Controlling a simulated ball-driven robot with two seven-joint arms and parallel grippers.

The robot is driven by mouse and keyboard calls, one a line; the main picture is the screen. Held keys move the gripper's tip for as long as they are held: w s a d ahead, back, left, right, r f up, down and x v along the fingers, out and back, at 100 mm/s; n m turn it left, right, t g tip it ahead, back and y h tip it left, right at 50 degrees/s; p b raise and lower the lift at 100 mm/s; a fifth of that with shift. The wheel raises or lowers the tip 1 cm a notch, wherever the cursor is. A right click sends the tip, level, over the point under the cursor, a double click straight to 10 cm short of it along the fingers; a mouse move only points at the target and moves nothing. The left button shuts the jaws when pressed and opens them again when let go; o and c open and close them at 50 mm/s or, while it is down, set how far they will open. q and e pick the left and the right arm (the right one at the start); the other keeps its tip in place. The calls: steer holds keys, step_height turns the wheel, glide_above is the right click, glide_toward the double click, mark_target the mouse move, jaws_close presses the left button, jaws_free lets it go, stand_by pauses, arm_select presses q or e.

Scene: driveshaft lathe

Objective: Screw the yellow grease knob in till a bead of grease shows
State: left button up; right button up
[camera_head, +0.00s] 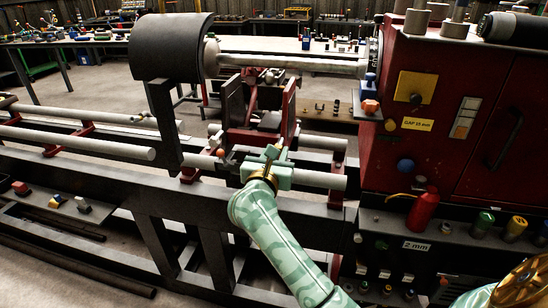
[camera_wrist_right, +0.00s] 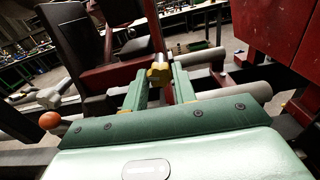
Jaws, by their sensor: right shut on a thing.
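The yellow grease knob (camera_wrist_right: 158,73) shows in the right wrist view between the tips of my right gripper (camera_wrist_right: 156,84). The two pale green fingers are shut on its sides. In the head view my right gripper (camera_head: 273,160) is at the long grey bar, below the red carriage (camera_head: 255,110); the knob is hard to make out there. No bead of grease can be made out in either view. My left gripper is not in view.
An orange ball knob (camera_head: 220,153) sits left of my right gripper. The red lathe headstock (camera_head: 455,160) rises at the right, with a red bottle (camera_head: 423,208) on its ledge. A shaft (camera_head: 290,64) spans above. Grey rails (camera_head: 85,140) run left.

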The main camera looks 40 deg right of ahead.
steer(key=m+b, duration=0.3)
steer(key=m, duration=0.2)
steer(key=shift+f, duration=0.1)
steer(key=o, duration=1)
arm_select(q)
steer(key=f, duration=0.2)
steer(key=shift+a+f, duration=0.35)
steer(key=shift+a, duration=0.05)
arm_select(e)
steer(key=shift+a, duration=0.1)
